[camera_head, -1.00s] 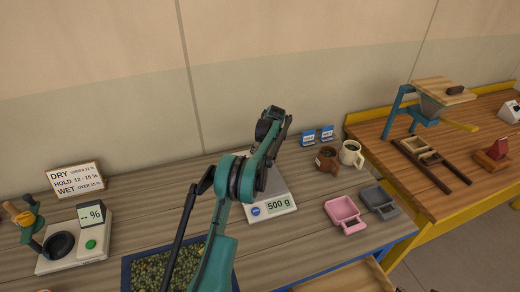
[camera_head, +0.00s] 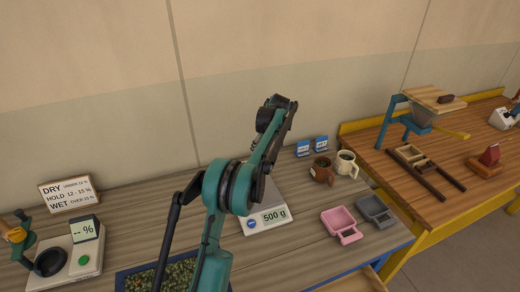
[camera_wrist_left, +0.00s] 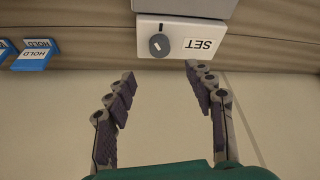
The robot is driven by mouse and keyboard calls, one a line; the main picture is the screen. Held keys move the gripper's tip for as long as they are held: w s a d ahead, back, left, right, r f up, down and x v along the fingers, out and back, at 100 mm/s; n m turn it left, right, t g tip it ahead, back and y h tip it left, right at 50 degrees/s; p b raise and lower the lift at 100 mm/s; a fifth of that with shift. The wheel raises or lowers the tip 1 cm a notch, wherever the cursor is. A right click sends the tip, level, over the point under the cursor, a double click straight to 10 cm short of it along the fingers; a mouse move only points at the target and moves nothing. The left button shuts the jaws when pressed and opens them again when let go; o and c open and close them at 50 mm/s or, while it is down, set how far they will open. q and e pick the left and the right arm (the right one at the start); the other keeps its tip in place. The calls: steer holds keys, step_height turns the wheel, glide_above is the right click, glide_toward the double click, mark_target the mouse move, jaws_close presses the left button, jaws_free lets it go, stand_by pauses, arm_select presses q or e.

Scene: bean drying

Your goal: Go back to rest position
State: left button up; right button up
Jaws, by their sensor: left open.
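My left arm rises from the bottom middle of the head view. Its left gripper (camera_head: 277,110) stands high, at the level of the wall behind the scale (camera_head: 272,221), which reads 500 g. In the left wrist view the left gripper (camera_wrist_left: 161,72) shows two fingers spread wide apart, with nothing between them. Beyond the fingertips is a white unit (camera_wrist_left: 178,38) with a dark knob and an upside-down SET label. I see no held object. My right gripper is not in view.
A blue tray (camera_head: 121,277) of green beans lies below my arm. A meter (camera_head: 72,262) and sign (camera_head: 68,193) stand left. Brown (camera_head: 321,172) and cream mugs (camera_head: 345,164), pink (camera_head: 341,226) and grey scoops (camera_head: 375,211) are right. A second bench (camera_head: 440,190) carries a teal stand.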

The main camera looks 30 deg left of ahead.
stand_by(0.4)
arm_select(q)
steer(key=s+d+r+m+t+h+b, duration=0.1)
steer(key=s+d+r+m+b, duration=0.2)
steer(key=s+d, duration=0.5)
steer(key=s+d+r+m+t+h, duration=0.1)
steer(key=s+d+r+m+t, duration=0.1)
steer(key=s+d+r+m, duration=0.5)
steer(key=s+d+f+m+b, duration=0.1)
steer(key=s+d+f, duration=0.2)
steer(key=s, duration=0.5)
steer(key=s+d+f+m+t+h+b, duration=0.1)
steer(key=s+d+f, duration=0.2)
steer(key=s+f, duration=0.2)
steer(key=s+d+f+m+t+h+b, duration=0.1)
steer(key=s+d+f, duration=0.2)
steer(key=s, duration=0.8)
steer(key=shift+s+d+f, duration=0.15)
steer(key=shift+d+f, duration=0.05)
steer(key=shift+f, duration=0.7)
